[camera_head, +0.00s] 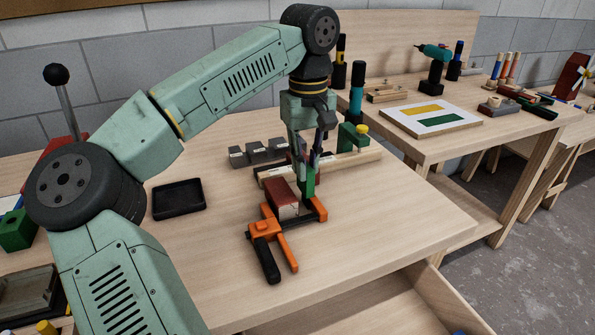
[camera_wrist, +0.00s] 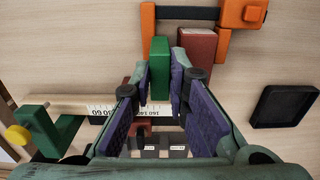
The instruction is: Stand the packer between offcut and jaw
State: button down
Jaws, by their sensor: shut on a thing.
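The green packer (camera_head: 309,186) is upright in my gripper (camera_head: 306,168), fingers on both sides of it. In the wrist view the packer (camera_wrist: 160,67) shows between the fingertips (camera_wrist: 161,87). The dark red offcut (camera_head: 283,198) lies in the orange clamp (camera_head: 262,228), just left of the packer. The clamp's far jaw (camera_head: 320,209) is on the packer's other side. In the wrist view the packer lies between that jaw (camera_wrist: 146,42) and the offcut (camera_wrist: 197,47), with a narrow gap to the offcut. I cannot tell whether the packer's foot touches the bench.
A pale batten (camera_head: 345,160) with a green stop and yellow knob lies behind my gripper. Grey blocks (camera_head: 260,153) stand at the back. A black tray (camera_head: 179,198) is at the left. The bench right of the clamp is clear.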

jog(key=shift+w+a+f+p, duration=0.2)
jog(key=shift+a+f, duration=0.1)
jog(key=shift+f, duration=0.35)
jog(key=shift+w+a+f+p, duration=0.15)
jog(key=shift+a+f, duration=0.15)
jog(key=shift+f, duration=0.4)
jog(key=shift+w+a+f+p, duration=0.1)
jog(key=shift+a+f+p, duration=0.15)
jog(key=shift+f, duration=0.4)
jog(key=c, duration=1.6)
grip_release()
jog(key=shift+o, duration=0.2)
notch_tip(320, 180, up, 12)
jog(key=shift+r+b, duration=0.15)
jog(key=shift+b, duration=0.15)
